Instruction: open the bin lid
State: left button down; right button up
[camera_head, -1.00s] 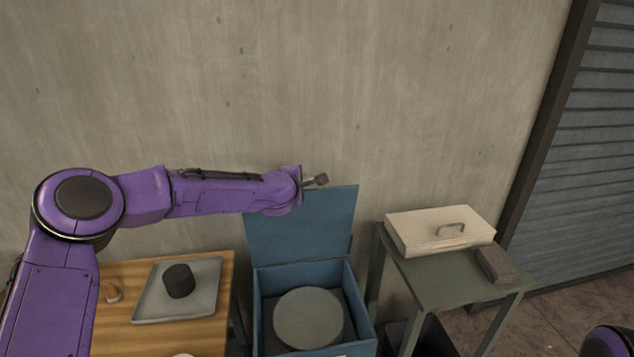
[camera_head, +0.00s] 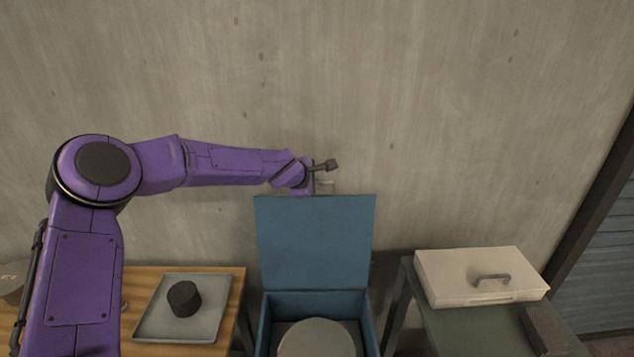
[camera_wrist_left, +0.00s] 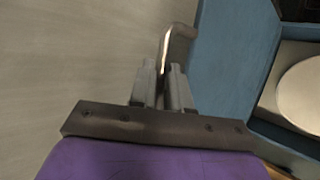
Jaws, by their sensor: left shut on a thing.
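The blue bin (camera_head: 262,325) stands in the lower middle of the head view. Its blue lid (camera_head: 315,240) stands up nearly upright at the back, close to the wall. A grey round disc (camera_head: 316,340) shows inside the open bin. My left gripper (camera_head: 322,184) is at the lid's top edge. In the left wrist view my left gripper (camera_wrist_left: 165,78) is shut on a bent metal handle (camera_wrist_left: 178,42) beside the blue lid (camera_wrist_left: 235,55). The grip is small in the head view and clear only in the wrist view. My right gripper is out of view.
A wooden table (camera_head: 225,310) on the left holds a grey tray (camera_head: 212,312) with a dark cylinder (camera_head: 184,299). A green table (camera_head: 430,320) on the right holds a pale case (camera_head: 470,268) and a dark block (camera_head: 545,330). A concrete wall (camera_head: 400,100) stands close behind.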

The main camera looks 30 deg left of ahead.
pick_arm(q)
jog(key=shift+s+f, duration=0.15)
jog(key=shift+f, duration=0.15)
jog(key=c, duration=1.5)
grip_release()
jog(key=o, duration=0.3)
jog(key=shift+o, duration=0.2)
jog(key=b+v, duration=0.2)
jog(key=v, duration=0.8)
jog(key=shift+r+b, duration=0.3)
jog(key=shift+s, duration=0.1)
